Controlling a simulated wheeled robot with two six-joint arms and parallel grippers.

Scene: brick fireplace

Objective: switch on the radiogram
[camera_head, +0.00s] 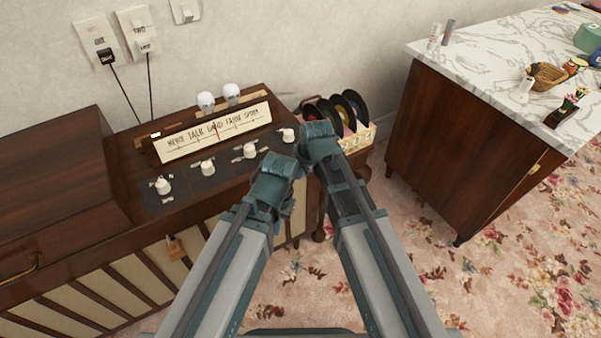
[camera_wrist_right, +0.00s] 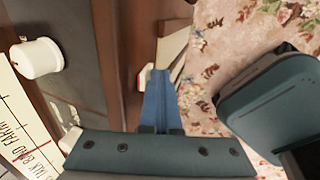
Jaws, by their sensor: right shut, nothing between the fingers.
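The dark wooden radiogram (camera_head: 80,240) stands against the wall at the left in the head view. Its cream dial panel (camera_head: 213,133) is above a row of white knobs, such as the leftmost knob (camera_head: 163,186). A white knob (camera_wrist_right: 38,58) and part of the dial show large in the right wrist view. My right gripper (camera_wrist_right: 160,85) is shut and empty there, with its blue fingers by the radiogram's wooden edge. A small white and red piece (camera_wrist_right: 145,77) is right beside the fingertips; I cannot tell if they touch. My left arm covers its own gripper.
Black records in a rack (camera_head: 348,110) stand right of the radiogram. A marble-topped cabinet (camera_head: 480,130) with small items is at the right. The floral carpet (camera_head: 500,280) is clear at the lower right.

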